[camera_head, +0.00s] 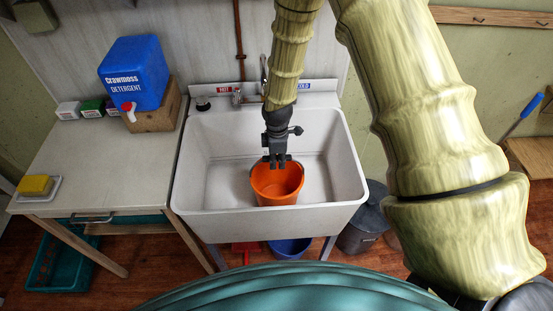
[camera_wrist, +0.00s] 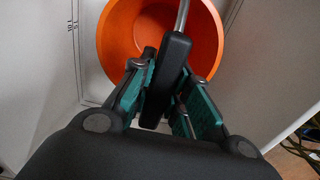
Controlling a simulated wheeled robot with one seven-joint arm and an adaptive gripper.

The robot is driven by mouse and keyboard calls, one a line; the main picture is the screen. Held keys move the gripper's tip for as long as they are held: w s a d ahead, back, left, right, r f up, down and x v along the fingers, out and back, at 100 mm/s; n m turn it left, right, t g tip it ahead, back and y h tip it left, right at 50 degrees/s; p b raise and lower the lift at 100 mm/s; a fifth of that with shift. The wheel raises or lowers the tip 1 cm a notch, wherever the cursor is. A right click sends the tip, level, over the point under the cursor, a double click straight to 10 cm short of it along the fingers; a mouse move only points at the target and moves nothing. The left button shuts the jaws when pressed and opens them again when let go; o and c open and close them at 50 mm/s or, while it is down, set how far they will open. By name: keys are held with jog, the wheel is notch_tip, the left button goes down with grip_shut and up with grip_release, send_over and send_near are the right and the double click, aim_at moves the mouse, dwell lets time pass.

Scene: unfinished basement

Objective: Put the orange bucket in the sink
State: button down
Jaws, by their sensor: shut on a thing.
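The orange bucket (camera_head: 277,186) is upright and shows within the outline of the white sink (camera_head: 335,165), near its front side. I cannot tell whether it touches the sink bottom or hangs above it. My gripper (camera_head: 277,161) is over the bucket's rim, pointing down. In the wrist view my gripper (camera_wrist: 165,95) is shut on the black grip of the bucket's wire handle, with the bucket's orange inside (camera_wrist: 122,35) beyond it. The fingers and grip hide part of the bucket.
A faucet (camera_head: 238,96) stands at the sink's back edge. To the left is a table (camera_head: 95,160) with a blue detergent jug (camera_head: 135,72) and a yellow sponge (camera_head: 35,186). A blue bucket (camera_head: 290,248) is under the sink, and a dark bin (camera_head: 362,228) stands right of it.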

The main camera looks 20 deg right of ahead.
jog(key=shift+f, duration=0.2)
jog(key=c, duration=1.4)
grip_release()
jog(key=shift+o, duration=0.2)
notch_tip(320, 180, up, 12)
jog(key=b, duration=0.4)
jog(key=shift+r, duration=0.1)
